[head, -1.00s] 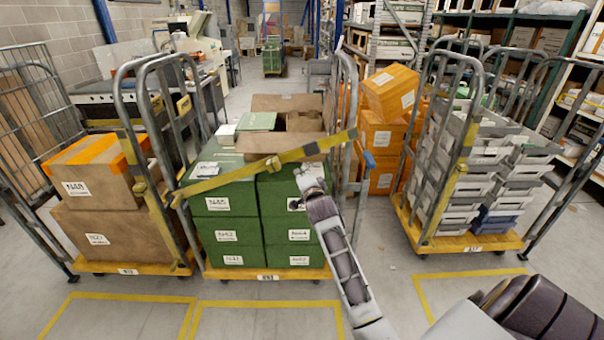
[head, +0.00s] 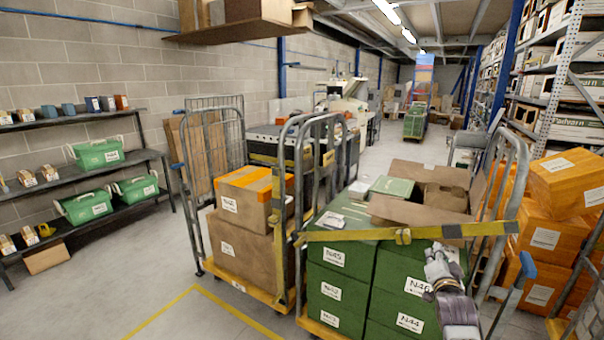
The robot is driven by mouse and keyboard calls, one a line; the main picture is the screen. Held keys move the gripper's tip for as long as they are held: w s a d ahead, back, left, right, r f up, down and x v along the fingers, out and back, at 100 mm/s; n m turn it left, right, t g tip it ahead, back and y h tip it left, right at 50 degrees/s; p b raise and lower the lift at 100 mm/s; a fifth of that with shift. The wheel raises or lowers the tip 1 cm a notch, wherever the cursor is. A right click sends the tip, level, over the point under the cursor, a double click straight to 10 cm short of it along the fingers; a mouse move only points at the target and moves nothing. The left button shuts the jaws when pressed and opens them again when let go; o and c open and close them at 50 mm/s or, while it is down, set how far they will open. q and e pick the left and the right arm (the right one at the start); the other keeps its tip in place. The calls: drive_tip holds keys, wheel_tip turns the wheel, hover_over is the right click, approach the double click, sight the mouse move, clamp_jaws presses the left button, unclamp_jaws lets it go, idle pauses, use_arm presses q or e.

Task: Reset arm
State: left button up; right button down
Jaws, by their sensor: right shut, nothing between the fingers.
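My right gripper (head: 436,254) is in front of the green boxes (head: 340,258) at lower right, its arm coming up from the bottom edge. It is shut with nothing held. Its tip is just below the yellow strap (head: 345,236) in the picture; I cannot tell whether they touch. The strap runs across the front of the roll cage with the green boxes. My left gripper is not in view.
A roll cage with brown boxes (head: 245,252) stands left of the green boxes. Orange boxes (head: 545,238) stand at right. A dark shelf rack (head: 85,172) with green bins lines the left wall. The floor (head: 130,275) at lower left is clear.

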drive_tip(key=w+a+f+n+g+y, duration=0.1)
drive_tip(key=a+f+n+y, duration=0.2)
drive_tip(key=f, duration=0.9)
drive_tip(key=w+a+f+n+g, duration=0.15)
drive_tip(key=f+n, duration=0.45)
drive_tip(key=f, duration=0.6)
drive_tip(key=s+a+f+n+g+y, duration=0.15)
drive_tip(key=s+f, duration=0.25)
drive_tip(key=f, duration=0.4)
drive_tip(key=s+a+f+n+g, duration=0.1)
drive_tip(key=s+a+f, duration=0.25)
drive_tip(key=f, duration=0.45)
drive_tip(key=s+a+f+n+g, duration=0.15)
drive_tip(key=s+f, duration=0.25)
drive_tip(key=f, duration=0.4)
drive_tip(key=s+a+f+g, duration=0.1)
drive_tip(key=s+f+g, duration=0.2)
drive_tip(key=s+f, duration=0.75)
drive_tip(key=s+a+f+g, duration=0.2)
drive_tip(key=s+f, duration=0.6)
drive_tip(key=s, duration=0.6)
drive_tip(key=s+f+g, duration=0.2)
drive_tip(key=s+f, duration=0.1)
drive_tip(key=s, duration=1)
drive_tip(key=s+f+n+g, duration=0.1)
drive_tip(key=s+f+g, duration=0.1)
drive_tip(key=s, duration=1.1)
drive_tip(key=shift+s+d+f+y, duration=0.2)
drive_tip(key=shift+s+f+y, duration=0.15)
drive_tip(key=shift+f, duration=0.55)
